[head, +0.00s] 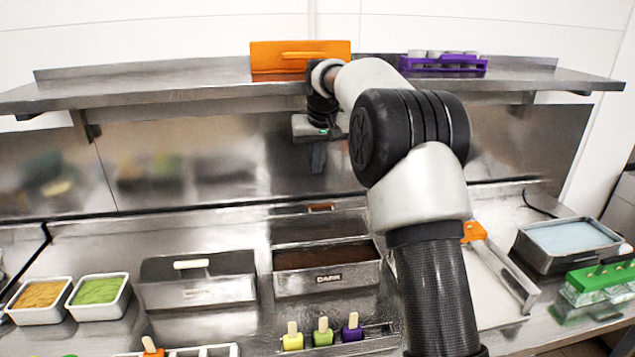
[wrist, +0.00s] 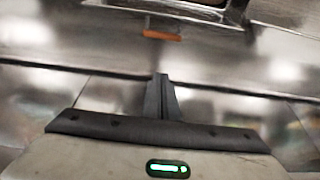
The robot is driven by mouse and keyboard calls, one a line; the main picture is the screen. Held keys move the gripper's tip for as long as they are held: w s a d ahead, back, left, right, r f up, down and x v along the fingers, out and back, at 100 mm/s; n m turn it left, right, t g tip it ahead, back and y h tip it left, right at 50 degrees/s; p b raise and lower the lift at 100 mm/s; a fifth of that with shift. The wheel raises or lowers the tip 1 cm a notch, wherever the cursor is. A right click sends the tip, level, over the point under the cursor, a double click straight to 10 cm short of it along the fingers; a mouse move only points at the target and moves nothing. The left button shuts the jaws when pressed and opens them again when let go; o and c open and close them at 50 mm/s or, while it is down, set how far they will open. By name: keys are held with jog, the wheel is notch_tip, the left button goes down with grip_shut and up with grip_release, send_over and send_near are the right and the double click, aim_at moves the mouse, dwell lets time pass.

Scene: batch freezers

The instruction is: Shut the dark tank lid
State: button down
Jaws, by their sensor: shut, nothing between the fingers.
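The dark tank (head: 326,284) is a steel box labelled "DARK" in the middle of the counter, with dark brown contents showing from above. Its steel lid (head: 330,226) appears raised at the tank's back, with an orange-brown handle (head: 320,207) near its top edge. The handle also shows in the wrist view (wrist: 162,35). My gripper (head: 318,170) is shut and empty, pointing down in front of the back wall, above the handle in the head view. In the wrist view its fingers (wrist: 161,80) are together and apart from the handle. The lid's hinge is not clear.
Left of the dark tank stands another tank (head: 205,293) with a white handle. Several popsicle molds (head: 323,338) stand in front. A steel shelf (head: 170,88) holding an orange board (head: 270,62) and a purple rack (head: 443,66) overhangs the wall.

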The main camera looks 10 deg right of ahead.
aim_at(321, 221)
notch_tip(321, 221, down, 9)
jog(key=shift+s+p, duration=0.25)
jog(key=shift+p, duration=0.15)
dwell(0.4)
jog(key=shift+s+f+b, duration=0.1)
jog(key=shift+f+b, duration=0.1)
jog(key=shift+b, duration=0.6)
